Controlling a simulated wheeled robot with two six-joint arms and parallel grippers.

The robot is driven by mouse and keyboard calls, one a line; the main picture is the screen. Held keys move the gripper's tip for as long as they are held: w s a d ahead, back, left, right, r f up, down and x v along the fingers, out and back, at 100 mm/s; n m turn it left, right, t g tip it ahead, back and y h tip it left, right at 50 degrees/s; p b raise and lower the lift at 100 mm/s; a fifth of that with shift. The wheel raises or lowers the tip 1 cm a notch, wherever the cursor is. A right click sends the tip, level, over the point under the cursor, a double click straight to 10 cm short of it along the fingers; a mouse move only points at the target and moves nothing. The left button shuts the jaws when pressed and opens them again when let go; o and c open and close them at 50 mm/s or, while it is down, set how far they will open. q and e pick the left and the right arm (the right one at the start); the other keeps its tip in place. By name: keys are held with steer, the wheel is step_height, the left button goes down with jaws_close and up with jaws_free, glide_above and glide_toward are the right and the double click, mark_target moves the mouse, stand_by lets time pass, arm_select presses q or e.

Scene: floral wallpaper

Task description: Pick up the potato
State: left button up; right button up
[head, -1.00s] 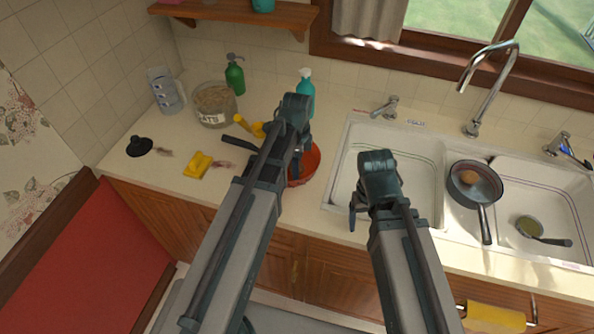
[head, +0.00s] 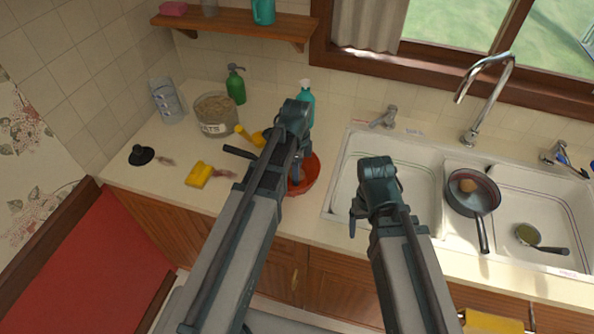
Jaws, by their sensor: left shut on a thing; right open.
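A round brown thing that may be the potato (head: 467,185) lies in a dark pan (head: 482,202) in the sink. My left gripper (head: 297,172) points down over the red bowl (head: 312,178) on the counter. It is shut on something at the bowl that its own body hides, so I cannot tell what. My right gripper (head: 354,218) is open and empty, above the front left edge of the sink, well left of the pan.
The sink (head: 345,190) has a faucet (head: 490,95) at its back. A smaller pan (head: 527,234) sits in its right basin. A glass jar (head: 216,128), a green bottle (head: 235,88) and a yellow sponge (head: 198,175) stand left of the bowl.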

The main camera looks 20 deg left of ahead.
arm_select(q)
step_height(320, 180, up, 9)
steer(key=p, duration=0.7)
steer(key=shift+f+p, duration=0.15)
steer(key=shift+p, duration=0.25)
steer(key=shift+f, duration=0.1)
